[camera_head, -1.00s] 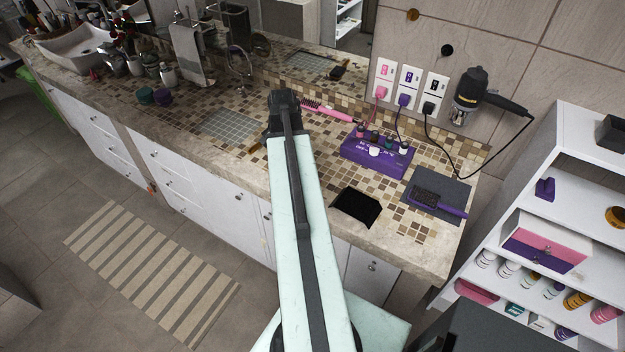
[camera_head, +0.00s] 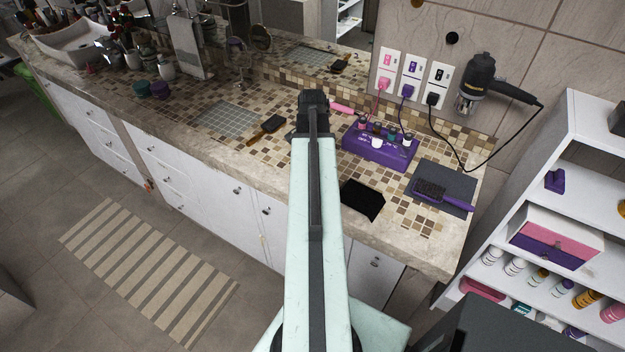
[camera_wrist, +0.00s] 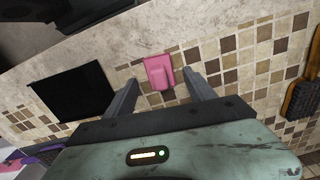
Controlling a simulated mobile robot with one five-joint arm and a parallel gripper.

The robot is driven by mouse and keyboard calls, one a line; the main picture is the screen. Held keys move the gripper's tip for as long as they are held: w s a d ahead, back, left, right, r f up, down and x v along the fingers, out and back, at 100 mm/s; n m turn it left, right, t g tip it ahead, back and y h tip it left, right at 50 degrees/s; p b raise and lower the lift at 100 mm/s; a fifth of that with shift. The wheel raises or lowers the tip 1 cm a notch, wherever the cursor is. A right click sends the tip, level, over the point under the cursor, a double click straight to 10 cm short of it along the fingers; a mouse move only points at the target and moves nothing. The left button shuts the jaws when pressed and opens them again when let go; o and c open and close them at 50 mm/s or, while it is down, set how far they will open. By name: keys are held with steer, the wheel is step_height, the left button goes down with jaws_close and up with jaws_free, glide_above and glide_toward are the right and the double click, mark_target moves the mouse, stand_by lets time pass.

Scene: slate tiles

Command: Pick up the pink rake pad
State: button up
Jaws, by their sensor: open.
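The pink rake pad (camera_wrist: 159,71) is a small pink block lying on the mosaic-tiled counter, in the upper middle of the wrist view. In the head view I cannot see it; my arm covers that part of the counter. My gripper (camera_wrist: 161,84) is open and empty, with one finger on either side of the pad's lower part in the picture. Whether the fingers touch it or hang above it I cannot tell. My gripper also shows from behind in the head view (camera_head: 313,105), over the counter, with its fingertips hidden.
A black square (camera_head: 362,199) lies to the right of my arm and a brown brush (camera_head: 267,126) to the left. A purple bottle holder (camera_head: 377,153), a partly hidden pink handle (camera_head: 341,108) and a purple brush on a grey mat (camera_head: 458,182) lie on the counter.

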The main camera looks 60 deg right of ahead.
step_height(320, 180, down, 3)
steer(key=shift+r+b, duration=0.2)
steer(key=shift+b, duration=0.4)
steer(key=shift+r, duration=0.2)
jaws_close()
steer(key=shift+r+p, duration=0.15)
steer(key=shift+p, duration=0.2)
